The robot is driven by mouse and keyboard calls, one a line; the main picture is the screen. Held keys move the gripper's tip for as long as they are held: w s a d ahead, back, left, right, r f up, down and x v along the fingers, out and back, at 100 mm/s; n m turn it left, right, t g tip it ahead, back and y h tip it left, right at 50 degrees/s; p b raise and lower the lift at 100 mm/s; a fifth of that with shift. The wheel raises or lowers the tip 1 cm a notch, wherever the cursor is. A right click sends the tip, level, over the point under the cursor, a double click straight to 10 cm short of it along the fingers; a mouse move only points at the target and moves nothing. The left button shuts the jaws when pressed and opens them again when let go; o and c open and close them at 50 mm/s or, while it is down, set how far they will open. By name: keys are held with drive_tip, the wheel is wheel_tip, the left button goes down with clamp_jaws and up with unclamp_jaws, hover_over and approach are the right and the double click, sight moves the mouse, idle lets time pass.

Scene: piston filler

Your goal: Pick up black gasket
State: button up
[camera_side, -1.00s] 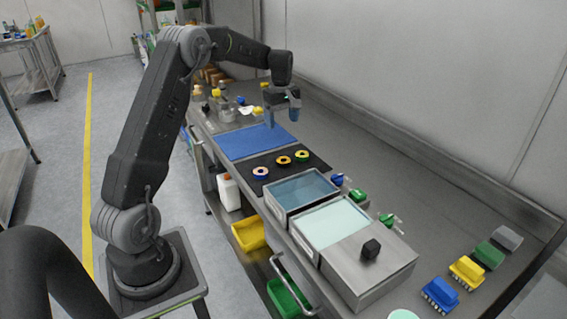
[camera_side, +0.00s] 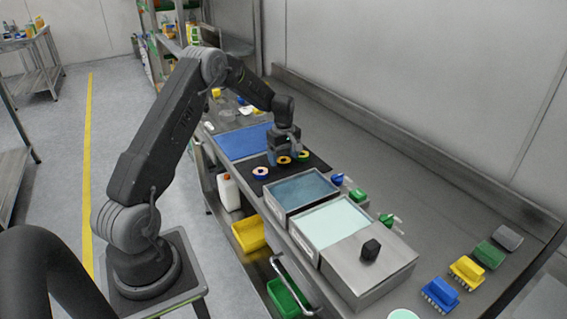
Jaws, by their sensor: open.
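Three ring-shaped parts lie in a row on a black mat (camera_side: 319,168). The left ring (camera_side: 261,173) looks blue and yellow, and the right ring (camera_side: 302,156) green, yellow and red. The middle ring (camera_side: 284,160) is yellow with dark parts and is the likeliest black gasket, though it is too small to be sure. My gripper (camera_side: 283,156) points down over the mat, close above or around the middle ring. Its jaws are open. The fingers partly hide the middle ring, and I cannot tell whether they touch it.
A blue mat (camera_side: 238,143) lies left of the black mat. Two liquid-filled trays (camera_side: 306,190) (camera_side: 335,224) stand to the right, beside a metal box with a black knob (camera_side: 370,250). Green-handled tools (camera_side: 357,195) lie behind the trays. Several coloured brushes (camera_side: 467,272) lie at the far right.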

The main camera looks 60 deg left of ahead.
drive_tip(key=shift+f, duration=0.55)
drive_tip(key=c, duration=1)
